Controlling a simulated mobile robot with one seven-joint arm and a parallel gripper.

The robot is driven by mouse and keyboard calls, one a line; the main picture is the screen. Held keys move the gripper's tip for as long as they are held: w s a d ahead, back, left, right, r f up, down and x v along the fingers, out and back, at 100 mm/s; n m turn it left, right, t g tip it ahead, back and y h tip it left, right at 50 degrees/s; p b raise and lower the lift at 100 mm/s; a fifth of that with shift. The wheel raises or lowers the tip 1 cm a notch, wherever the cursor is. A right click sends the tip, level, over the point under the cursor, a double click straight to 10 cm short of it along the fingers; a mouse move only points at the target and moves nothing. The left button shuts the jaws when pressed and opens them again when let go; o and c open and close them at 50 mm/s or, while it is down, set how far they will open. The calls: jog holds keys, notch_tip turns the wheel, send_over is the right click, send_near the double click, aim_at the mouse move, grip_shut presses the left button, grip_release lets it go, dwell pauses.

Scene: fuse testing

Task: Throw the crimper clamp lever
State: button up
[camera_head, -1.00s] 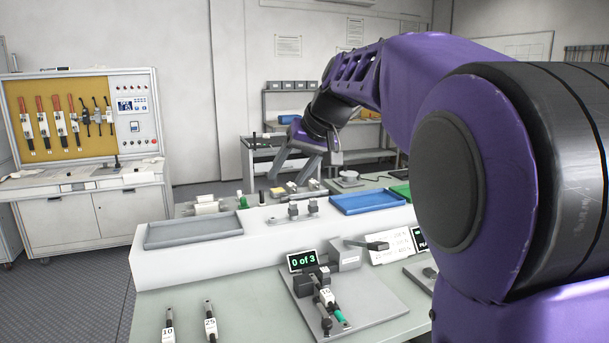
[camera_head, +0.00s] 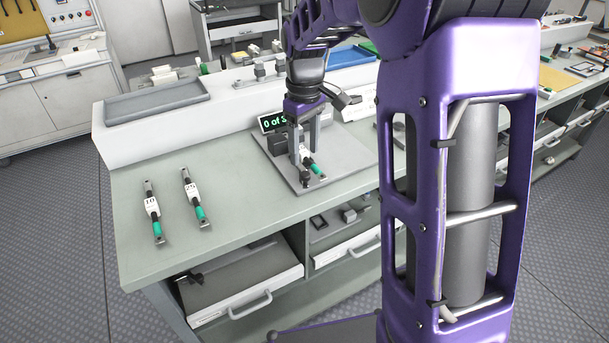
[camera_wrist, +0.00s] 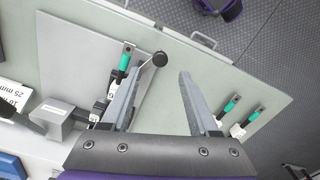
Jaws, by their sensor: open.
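The crimper stands on a grey plate (camera_head: 352,160) on the bench, beside a display (camera_head: 272,122). A fuse with a green end (camera_head: 316,167) lies in it; its green end also shows in the wrist view (camera_wrist: 124,62). The clamp lever's black ball knob (camera_wrist: 159,59) shows in the wrist view, between the fingertips and nearer the left finger; the finger hides most of its rod. The knob also shows in the head view (camera_head: 305,182), low at the plate's front. My gripper (camera_head: 304,157) is open and points down over the crimper. Contact with the knob cannot be told.
Two more fuses, labelled 10 (camera_head: 153,210) and 25 (camera_head: 195,198), lie on the bench to the left. A grey tray (camera_head: 158,100) and a blue tray (camera_head: 350,56) sit on the raised white shelf. The bench front between fuses and plate is clear.

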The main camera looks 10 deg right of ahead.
aim_at(304, 173)
notch_tip(304, 173, down, 8)
jog(key=shift+r+b, duration=0.25)
jog(key=shift+b, duration=0.2)
grip_shut()
